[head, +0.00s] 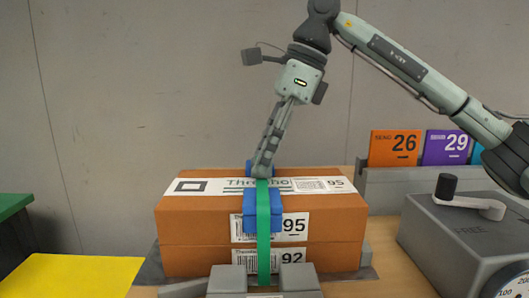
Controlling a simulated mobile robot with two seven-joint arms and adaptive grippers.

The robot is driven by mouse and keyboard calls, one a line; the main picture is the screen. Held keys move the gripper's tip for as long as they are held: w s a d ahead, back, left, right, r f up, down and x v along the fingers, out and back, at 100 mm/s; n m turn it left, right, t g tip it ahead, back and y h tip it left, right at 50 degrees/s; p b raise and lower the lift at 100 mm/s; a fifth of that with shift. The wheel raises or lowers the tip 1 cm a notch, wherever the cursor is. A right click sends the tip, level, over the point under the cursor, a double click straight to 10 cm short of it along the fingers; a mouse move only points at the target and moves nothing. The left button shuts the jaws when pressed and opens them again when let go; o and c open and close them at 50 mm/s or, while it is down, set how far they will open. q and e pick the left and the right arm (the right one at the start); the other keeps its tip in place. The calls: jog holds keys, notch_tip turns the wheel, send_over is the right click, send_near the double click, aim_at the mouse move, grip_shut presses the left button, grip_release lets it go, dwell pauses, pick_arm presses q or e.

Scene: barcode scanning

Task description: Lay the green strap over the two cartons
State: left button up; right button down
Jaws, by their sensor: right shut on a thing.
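Two orange-brown cartons are stacked, the upper carton (190,225) marked 95 and the lower carton (190,262) marked 92. The green strap (263,235) hangs straight down the front of both cartons, over a blue piece (249,212) that sits across the upper carton's top and front edge. My right gripper (263,171) points down at the top of the upper carton, shut on the strap's upper end. The fingertips hide that end, and I cannot see strap beyond them. My left gripper is out of view.
Grey blocks (298,279) flank the strap's lower end in front of the cartons. A grey box with a crank (455,240) stands at the right. Number cards, including an orange 26 card (394,148), stand behind it. A yellow surface (75,277) lies at the left.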

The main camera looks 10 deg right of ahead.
jog(key=c, duration=1)
grip_release()
jog(key=v, duration=1.2)
